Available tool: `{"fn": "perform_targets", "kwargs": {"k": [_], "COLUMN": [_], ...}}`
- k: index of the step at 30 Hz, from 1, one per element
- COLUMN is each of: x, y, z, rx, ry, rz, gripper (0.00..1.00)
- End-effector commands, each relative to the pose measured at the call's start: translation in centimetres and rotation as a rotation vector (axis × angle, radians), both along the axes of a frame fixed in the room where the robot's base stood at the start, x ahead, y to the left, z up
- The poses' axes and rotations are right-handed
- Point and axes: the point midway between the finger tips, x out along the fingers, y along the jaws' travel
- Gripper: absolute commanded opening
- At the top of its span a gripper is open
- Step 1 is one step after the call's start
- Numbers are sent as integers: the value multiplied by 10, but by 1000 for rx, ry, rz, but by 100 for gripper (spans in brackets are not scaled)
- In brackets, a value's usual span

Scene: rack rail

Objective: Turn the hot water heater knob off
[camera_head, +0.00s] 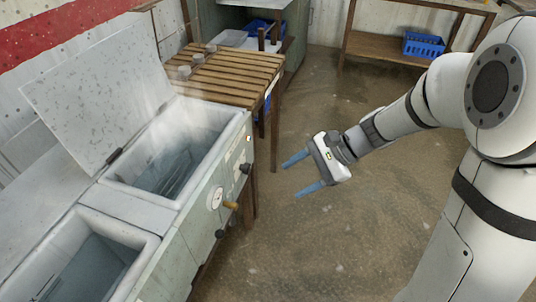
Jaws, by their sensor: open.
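The water heater (175,228) is a pale tank unit at the left, with two open basins and a raised lid (95,95). Its front face carries a round white gauge (216,198), an orange-brown knob or handle (231,205), a dark knob (220,234) below it and another dark knob (245,168) farther back. I cannot tell which one is the heater knob or how it is set. My gripper (309,176) is open and empty, with blue fingers pointing left toward the heater. It is in the air, right of the knobs and apart from them.
A slatted wooden table (228,78) stands behind the heater, with small grey objects on it. A wooden shelf (375,47) at the back holds a blue basket (424,45). The brown floor (300,245) between the heater and my arm is clear. Steam rises from the far basin.

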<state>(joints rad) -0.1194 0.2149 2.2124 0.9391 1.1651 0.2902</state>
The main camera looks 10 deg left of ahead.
Motion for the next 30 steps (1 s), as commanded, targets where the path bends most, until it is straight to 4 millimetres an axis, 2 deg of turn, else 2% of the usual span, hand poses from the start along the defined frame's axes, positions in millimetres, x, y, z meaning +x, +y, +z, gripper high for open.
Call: {"fn": "perform_targets", "kwargs": {"k": [1, 5, 9, 12, 16, 21, 26, 30], "x": [14, 50, 92, 120, 146, 164, 168, 171], "y": [14, 48, 75, 88, 96, 99, 112, 134], "z": [-31, -74, -126, -164, -203, -230, -234, -234], "rx": [56, 205, 356, 451, 546, 613, 627, 626], "ry": [82, 275, 473, 590, 702, 772, 785, 786], "rz": [-55, -209, -376, -485, -596, -676, -689, -687], "gripper": [59, 59, 59, 59, 59, 59, 59, 59]}}
